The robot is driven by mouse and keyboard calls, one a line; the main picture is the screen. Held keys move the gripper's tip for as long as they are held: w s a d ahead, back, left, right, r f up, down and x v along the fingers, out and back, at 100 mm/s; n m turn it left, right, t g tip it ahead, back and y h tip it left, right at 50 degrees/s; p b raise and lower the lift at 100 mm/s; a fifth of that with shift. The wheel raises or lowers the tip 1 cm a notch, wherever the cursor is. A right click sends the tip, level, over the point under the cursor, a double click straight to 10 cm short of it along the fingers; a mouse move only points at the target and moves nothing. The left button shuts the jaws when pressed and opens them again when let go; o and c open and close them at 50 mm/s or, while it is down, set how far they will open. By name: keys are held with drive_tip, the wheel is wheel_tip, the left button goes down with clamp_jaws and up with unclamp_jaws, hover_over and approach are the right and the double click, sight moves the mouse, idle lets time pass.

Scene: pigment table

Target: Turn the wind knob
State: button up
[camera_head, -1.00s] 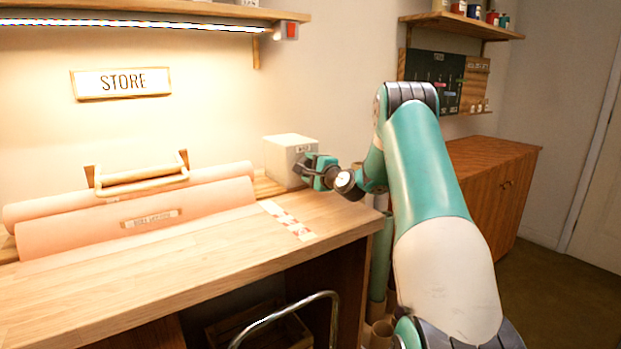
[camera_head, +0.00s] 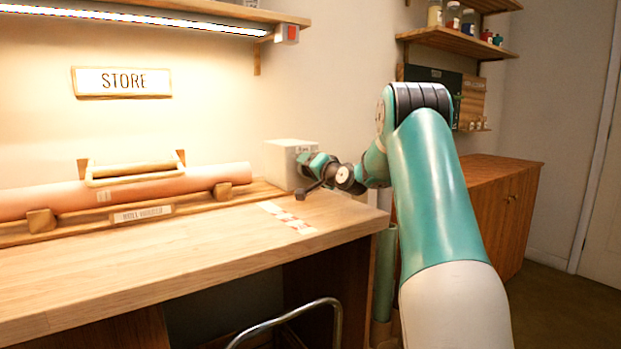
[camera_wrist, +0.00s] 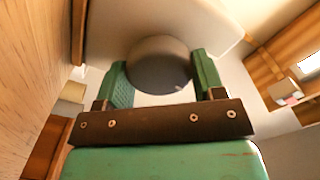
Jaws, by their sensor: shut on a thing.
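The wind knob (camera_wrist: 160,63) is a round grey knob in the wrist view, on the face of a pale box (camera_head: 283,163) at the back right of the bench. My gripper (camera_wrist: 160,80) has its two green fingers on either side of the knob, shut on it. In the head view my gripper (camera_head: 308,180) is at the box's right side and hides the knob. A rolled pinkish sheet (camera_head: 215,177) lies on wooden supports along the back of the bench, with a wooden handle frame (camera_head: 135,170) over it.
The bench top (camera_head: 130,255) is mostly bare, with a red-and-white strip (camera_head: 287,217) near its right end. A curved metal rail (camera_head: 290,318) stands in front. A wooden cabinet (camera_head: 500,205) is at the right. Shelves with jars (camera_head: 452,17) hang above.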

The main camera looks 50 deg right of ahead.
drive_tip(key=shift+f+n+b, duration=0.15)
drive_tip(key=shift+n+b, duration=0.25)
drive_tip(key=shift+n, duration=0.1)
drive_tip(key=o, duration=0.9)
drive_tip(key=b+v, duration=0.2)
drive_tip(key=v, duration=1.5)
drive_tip(key=shift+s, duration=0.2)
drive_tip(key=shift+w, duration=0.1)
